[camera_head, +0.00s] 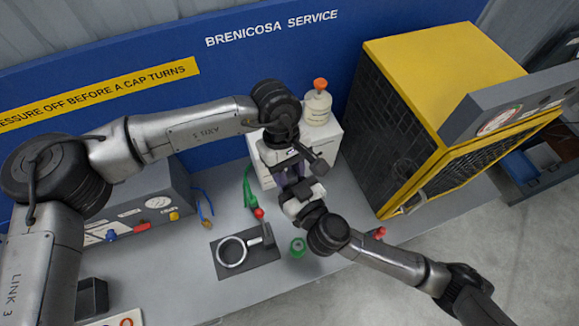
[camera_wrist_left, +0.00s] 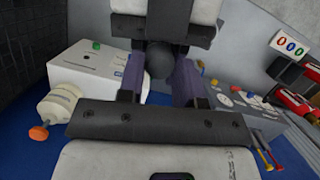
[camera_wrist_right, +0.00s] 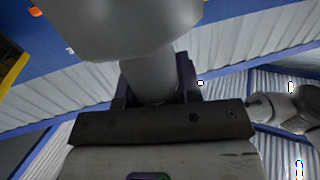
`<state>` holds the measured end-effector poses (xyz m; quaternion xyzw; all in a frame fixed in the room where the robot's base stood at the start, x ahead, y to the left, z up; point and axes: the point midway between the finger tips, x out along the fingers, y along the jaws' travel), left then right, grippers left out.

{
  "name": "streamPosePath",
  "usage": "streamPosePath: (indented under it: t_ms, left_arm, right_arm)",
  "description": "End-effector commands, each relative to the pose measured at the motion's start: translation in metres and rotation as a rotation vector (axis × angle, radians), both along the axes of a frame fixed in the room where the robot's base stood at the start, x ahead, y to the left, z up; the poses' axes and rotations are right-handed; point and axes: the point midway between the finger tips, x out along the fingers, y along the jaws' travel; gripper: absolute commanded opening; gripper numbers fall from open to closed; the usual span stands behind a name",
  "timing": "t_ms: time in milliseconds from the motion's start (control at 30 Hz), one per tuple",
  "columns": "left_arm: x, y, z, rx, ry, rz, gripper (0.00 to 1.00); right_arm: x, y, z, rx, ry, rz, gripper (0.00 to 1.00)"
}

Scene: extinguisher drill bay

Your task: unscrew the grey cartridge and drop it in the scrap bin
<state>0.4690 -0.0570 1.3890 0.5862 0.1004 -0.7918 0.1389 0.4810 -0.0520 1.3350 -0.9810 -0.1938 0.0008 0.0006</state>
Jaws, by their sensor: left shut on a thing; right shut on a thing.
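My left gripper (camera_head: 291,174) and my right gripper (camera_head: 299,192) meet nearly face to face above the bench. In the left wrist view, the purple fingers of my left gripper (camera_wrist_left: 160,80) are shut on a dark rounded part (camera_wrist_left: 161,60). In the right wrist view, my right gripper (camera_wrist_right: 153,88) is shut around a smooth grey cylinder (camera_wrist_right: 150,85), which looks like the grey cartridge. A wider grey body fills the view above it. The grippers hide most of the held things in the head view; I cannot tell whether they are joined. I cannot identify the scrap bin with certainty.
A white box (camera_head: 265,176), a bottle with an orange cap (camera_head: 317,107) and a yellow-framed cage (camera_head: 430,85) stand behind. A grey control box (camera_head: 173,184) is left.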

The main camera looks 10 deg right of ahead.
Motion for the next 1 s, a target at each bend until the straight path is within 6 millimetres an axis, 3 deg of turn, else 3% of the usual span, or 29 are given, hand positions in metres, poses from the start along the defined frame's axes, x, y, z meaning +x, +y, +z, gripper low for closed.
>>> streamPosePath:
  t_ms: [367, 400, 633, 1000]
  left_arm:
    - [0.0025, 0.0032, 0.0001, 0.007, -0.004, 0.019, 0.04]
    - [0.0026, 0.0033, 0.0, 0.006, -0.003, 0.019, 0.36]
    - [0.0015, 0.0019, 0.0002, 0.004, -0.002, 0.017, 0.58]
    - [0.0007, 0.0007, 0.0055, 0.001, -0.002, 0.016, 0.58]
  right_arm:
    - [0.0009, -0.0018, 0.0019, 0.0, -0.003, -0.004, 0.0]
    - [0.0009, -0.0018, 0.0019, 0.0, -0.003, -0.004, 0.0]
    - [0.0006, -0.0009, 0.0022, 0.002, -0.004, -0.002, 0.0]
    - [0.0004, -0.0003, 0.0027, 0.002, -0.005, -0.001, 0.0]
